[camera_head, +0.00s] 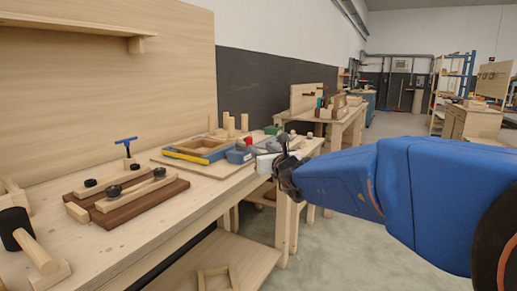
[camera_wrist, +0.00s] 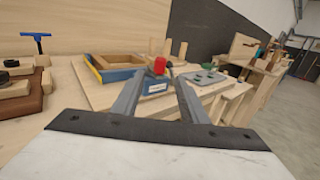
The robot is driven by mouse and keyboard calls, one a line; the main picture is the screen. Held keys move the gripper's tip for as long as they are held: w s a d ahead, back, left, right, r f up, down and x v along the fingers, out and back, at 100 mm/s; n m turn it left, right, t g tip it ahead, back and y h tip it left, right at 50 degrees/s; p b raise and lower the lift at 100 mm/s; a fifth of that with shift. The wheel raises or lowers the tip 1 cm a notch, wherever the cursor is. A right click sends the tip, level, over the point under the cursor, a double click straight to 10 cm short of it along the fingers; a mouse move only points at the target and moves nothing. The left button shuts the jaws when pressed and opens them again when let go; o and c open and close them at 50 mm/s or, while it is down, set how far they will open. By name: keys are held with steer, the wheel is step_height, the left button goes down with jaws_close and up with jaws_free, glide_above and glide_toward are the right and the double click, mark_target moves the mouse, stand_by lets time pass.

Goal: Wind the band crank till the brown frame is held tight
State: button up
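The brown frame (camera_head: 203,147) lies flat on a pale board on the workbench, with a blue and yellow band along its outer sides. It also shows in the wrist view (camera_wrist: 107,64). At the band's right end is a blue crank box (camera_head: 238,156) with a white label and a red knob (camera_head: 248,141) on top. In the wrist view the blue box (camera_wrist: 155,87) and red knob (camera_wrist: 160,65) appear between my fingers, beyond them. My gripper (camera_wrist: 161,76) is open and seems empty. In the head view it (camera_head: 275,165) is right of the crank box. Band tightness cannot be told.
A brown clamping board (camera_head: 125,202) with black knobs and a blue T-handle (camera_head: 126,141) stands at left. Upright pegs (camera_head: 229,125) stand behind the frame. A grey plate (camera_wrist: 203,77) lies right of the crank. Open floor is at right.

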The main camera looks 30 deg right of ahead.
steer(key=shift+s, duration=0.35)
steer(key=c, duration=0.6)
steer(key=w+d+r+n, duration=0.1)
steer(key=n, duration=0.1)
steer(key=w+d+r+n+t+y, duration=0.1)
steer(key=w+d+r+n, duration=0.1)
steer(key=n, duration=0.1)
steer(key=w+d+r+n+y, duration=0.1)
steer(key=r+n, duration=0.1)
steer(key=shift+w+d+t, duration=0.25)
steer(key=shift+w+t, duration=0.1)
steer(key=shift+t, duration=0.05)
jaws_close()
steer(key=s+d+f+n+g+y, duration=0.1)
steer(key=d+f+n+g+y, duration=0.2)
steer(key=d+n+y, duration=0.5)
steer(key=s+d+f+n+g+y, duration=0.2)
steer(key=d+n+y, duration=0.2)
steer(key=n, duration=0.8)
steer(key=s+a+x, duration=0.1)
steer(key=a+x, duration=0.1)
steer(key=x, duration=1.1)
steer(key=shift+s+f+h, duration=0.2)
steer(key=shift+f+h, duration=0.1)
